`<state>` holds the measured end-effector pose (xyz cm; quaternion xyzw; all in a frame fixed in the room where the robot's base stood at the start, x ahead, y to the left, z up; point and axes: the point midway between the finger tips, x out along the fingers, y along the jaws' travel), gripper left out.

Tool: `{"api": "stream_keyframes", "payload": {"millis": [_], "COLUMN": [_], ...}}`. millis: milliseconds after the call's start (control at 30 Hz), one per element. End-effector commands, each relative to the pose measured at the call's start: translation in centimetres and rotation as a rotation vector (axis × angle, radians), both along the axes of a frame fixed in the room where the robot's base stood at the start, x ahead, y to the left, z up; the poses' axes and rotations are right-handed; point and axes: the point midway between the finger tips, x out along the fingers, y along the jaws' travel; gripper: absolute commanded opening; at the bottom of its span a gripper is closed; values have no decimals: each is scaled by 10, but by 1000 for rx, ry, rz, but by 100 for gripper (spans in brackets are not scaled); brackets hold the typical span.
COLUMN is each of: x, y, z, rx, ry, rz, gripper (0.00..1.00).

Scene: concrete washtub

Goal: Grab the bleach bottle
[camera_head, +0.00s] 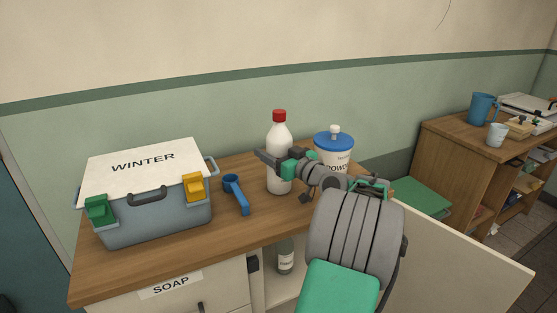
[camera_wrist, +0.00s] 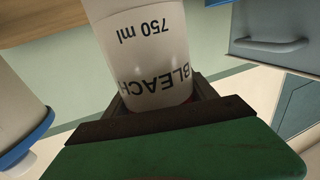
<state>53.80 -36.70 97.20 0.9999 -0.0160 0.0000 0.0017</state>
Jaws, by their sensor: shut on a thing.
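The bleach bottle (camera_head: 279,140) is white with a red cap and stands upright on the wooden counter (camera_head: 245,221). In the wrist view the bottle (camera_wrist: 148,45) appears upside down, with the words BLEACH and 750 ml on it. My gripper (camera_head: 276,163) reaches in from the right and is shut around the middle of the bottle. Its jaws (camera_wrist: 155,112) are on both sides of the bottle in the wrist view. The bottle's base seems to be at the counter surface; I cannot tell whether it is lifted.
A white tub with a blue lid (camera_head: 333,143) stands close right of the bottle, partly behind my gripper. A blue scoop (camera_head: 236,193) and a WINTER box (camera_head: 150,190) are to the left. Below, a cabinet door (camera_head: 455,255) is open, and a small bottle (camera_head: 286,256) stands inside.

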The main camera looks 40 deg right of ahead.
Motion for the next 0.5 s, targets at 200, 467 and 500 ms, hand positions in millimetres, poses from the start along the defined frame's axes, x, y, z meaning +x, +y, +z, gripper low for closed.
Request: {"api": "stream_keyframes", "payload": {"millis": [200,467,500], "x": [0,0,0], "y": [0,0,0], "z": [0,2,3], "rx": [0,-3,-3], "ry": [0,-3,-3], "rz": [0,0,0], "gripper": [0,0,0]}}
